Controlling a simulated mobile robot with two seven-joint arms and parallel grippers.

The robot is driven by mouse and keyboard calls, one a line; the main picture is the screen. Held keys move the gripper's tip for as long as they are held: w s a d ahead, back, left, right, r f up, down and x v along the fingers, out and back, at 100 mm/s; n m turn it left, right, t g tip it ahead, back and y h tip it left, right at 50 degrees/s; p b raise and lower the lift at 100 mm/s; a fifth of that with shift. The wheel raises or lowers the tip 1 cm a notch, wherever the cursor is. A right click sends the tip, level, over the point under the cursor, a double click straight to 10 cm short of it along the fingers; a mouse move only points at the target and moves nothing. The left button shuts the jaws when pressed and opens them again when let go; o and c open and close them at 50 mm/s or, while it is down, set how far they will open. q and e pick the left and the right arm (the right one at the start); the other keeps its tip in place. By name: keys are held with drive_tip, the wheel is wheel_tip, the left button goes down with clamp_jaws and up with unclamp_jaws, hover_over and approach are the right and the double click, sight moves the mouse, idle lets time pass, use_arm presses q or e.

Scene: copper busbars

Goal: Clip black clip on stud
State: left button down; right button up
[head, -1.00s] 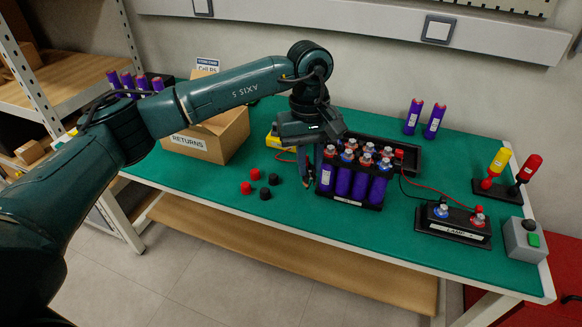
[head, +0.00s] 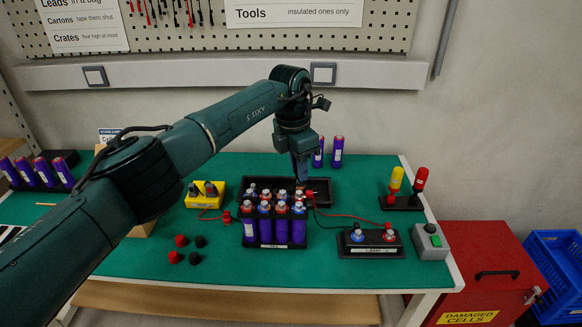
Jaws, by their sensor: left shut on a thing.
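My left gripper (head: 300,181) points down over the back right of the pack of purple cells (head: 264,232). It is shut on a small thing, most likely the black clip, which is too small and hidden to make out. The cells stand in a black holder, with silvery studs (head: 266,207) and red and blue rings on top. The fingers hide part of the back row. I cannot tell whether the held thing touches a stud. A red clip (head: 311,194) shows just right of the fingertips. My right gripper is not in view.
A black tray (head: 322,186) lies behind the pack. Right are the lamp block (head: 370,244) with red and black leads, a grey button box (head: 430,242) and yellow and red probes. Left are a yellow box (head: 205,194) and loose red and black caps (head: 186,249). The front mat is mostly clear.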

sight(297, 179)
use_arm(q)
wheel_tip(297, 179, down, 3)
drive_tip(key=shift+f+b, duration=0.15)
drive_tip(key=shift+b, duration=0.75)
drive_tip(key=shift+f, duration=0.15)
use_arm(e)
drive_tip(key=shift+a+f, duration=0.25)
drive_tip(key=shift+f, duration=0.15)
use_arm(q)
drive_tip(key=shift+f+b, duration=0.95)
drive_tip(key=shift+f, duration=0.5)
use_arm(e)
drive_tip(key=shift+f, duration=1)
use_arm(q)
drive_tip(key=shift+f+b, duration=0.3)
drive_tip(key=shift+b, duration=0.05)
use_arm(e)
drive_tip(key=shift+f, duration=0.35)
